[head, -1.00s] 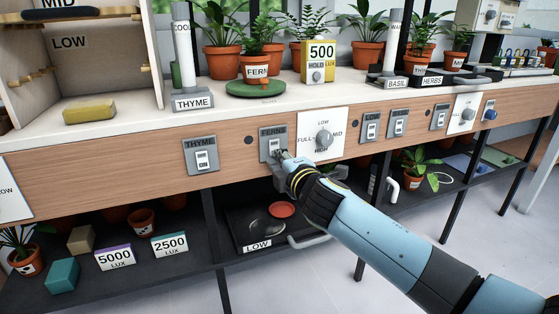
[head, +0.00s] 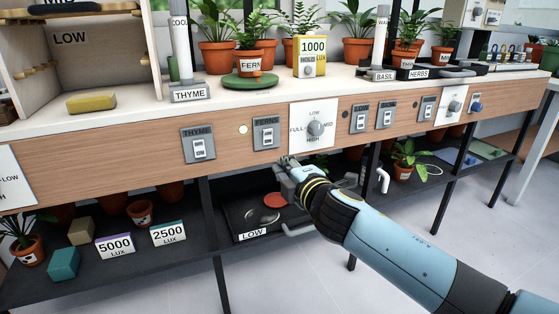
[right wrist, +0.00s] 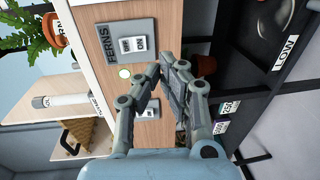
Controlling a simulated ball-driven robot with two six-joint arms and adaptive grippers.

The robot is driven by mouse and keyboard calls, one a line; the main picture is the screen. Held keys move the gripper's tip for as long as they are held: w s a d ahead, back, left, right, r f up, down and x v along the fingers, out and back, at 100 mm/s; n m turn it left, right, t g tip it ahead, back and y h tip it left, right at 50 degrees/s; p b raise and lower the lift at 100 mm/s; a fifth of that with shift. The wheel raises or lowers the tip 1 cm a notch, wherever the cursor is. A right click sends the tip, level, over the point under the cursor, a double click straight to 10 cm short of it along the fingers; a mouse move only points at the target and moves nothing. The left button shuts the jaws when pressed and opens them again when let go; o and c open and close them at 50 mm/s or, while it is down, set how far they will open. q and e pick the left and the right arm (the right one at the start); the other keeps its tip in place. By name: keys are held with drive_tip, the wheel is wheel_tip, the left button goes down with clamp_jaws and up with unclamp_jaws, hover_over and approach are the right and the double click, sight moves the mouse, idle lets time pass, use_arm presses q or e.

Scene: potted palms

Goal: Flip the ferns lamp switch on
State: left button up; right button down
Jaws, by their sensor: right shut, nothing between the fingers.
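The FERNS switch (head: 266,134) is a grey plate with a white rocker on the wooden front panel. It also shows in the right wrist view (right wrist: 132,44). The round indicator (head: 243,129) left of it is lit pale white, and it also glows in the right wrist view (right wrist: 124,73). The yellow lux meter (head: 310,57) on the counter reads 1000. My right gripper (head: 285,163) is shut and empty, below the FERNS switch and apart from it. Its fingers (right wrist: 164,67) show in the right wrist view. My left gripper is not in view.
The THYME switch (head: 199,146) is to the left, and a dial panel (head: 314,127) is just right of the FERNS switch. The potted fern (head: 250,61) stands on a green disc (head: 250,81). The lower shelf (head: 190,258) holds lux blocks and a LOW tray.

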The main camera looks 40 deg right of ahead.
use_arm(q)
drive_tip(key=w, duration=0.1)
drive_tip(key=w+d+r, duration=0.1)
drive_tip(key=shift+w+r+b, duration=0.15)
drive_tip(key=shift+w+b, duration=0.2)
drive_tip(key=shift+b, duration=0.05)
use_arm(e)
drive_tip(key=v, duration=0.6)
drive_tip(key=shift+f, duration=0.7)
drive_tip(key=shift+s, duration=0.1)
